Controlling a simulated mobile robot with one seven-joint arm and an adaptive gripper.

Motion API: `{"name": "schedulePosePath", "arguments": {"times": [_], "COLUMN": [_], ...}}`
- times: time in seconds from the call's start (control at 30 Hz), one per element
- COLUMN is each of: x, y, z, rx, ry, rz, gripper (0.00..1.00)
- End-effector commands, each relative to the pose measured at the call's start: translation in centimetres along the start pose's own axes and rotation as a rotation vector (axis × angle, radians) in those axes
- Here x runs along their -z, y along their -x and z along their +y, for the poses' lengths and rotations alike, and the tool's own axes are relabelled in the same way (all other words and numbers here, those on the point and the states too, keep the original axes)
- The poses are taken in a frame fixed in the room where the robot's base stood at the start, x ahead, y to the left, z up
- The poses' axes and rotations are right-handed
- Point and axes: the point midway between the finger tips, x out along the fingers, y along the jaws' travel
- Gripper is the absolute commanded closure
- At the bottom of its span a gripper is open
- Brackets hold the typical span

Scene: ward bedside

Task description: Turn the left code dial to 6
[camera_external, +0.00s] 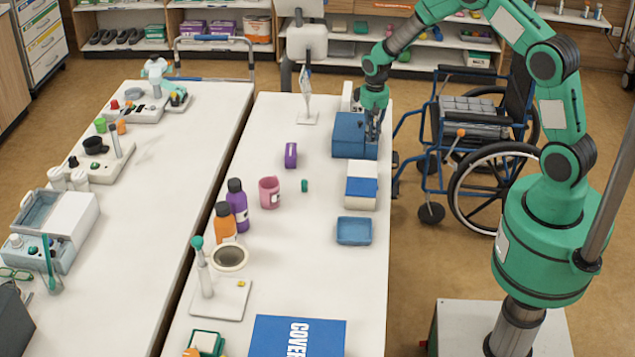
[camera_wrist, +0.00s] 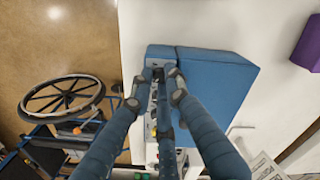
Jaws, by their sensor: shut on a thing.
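A blue box (camera_external: 350,134) stands near the far right edge of the right-hand white table. It also fills the middle of the wrist view (camera_wrist: 222,85). A narrow grey panel (camera_wrist: 153,118) with small parts runs along the box's side. My gripper (camera_external: 374,134) is at the right side of the box, pointing down. In the wrist view its fingers (camera_wrist: 156,88) close in around a small part at the panel's end. The fingers hide most of that code dial, and its number cannot be read.
A white box with a blue label (camera_external: 361,190) and a blue tray (camera_external: 354,231) stand nearer on the same table. A purple box (camera_external: 291,155) lies to the left. A wheelchair (camera_external: 475,130) stands beyond the table's right edge.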

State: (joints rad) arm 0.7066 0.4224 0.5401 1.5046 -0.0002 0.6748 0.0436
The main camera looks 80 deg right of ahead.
Motion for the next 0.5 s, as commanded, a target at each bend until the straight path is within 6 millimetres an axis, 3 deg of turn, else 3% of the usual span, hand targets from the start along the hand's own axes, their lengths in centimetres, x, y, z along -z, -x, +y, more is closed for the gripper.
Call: {"name": "schedulePosePath", "arguments": {"times": [0.5], "x": [0.03], "y": [0.03], "z": [-0.04], "rx": [0.000], "ry": [-0.167], "rz": [0.001], "gripper": [1.00]}}
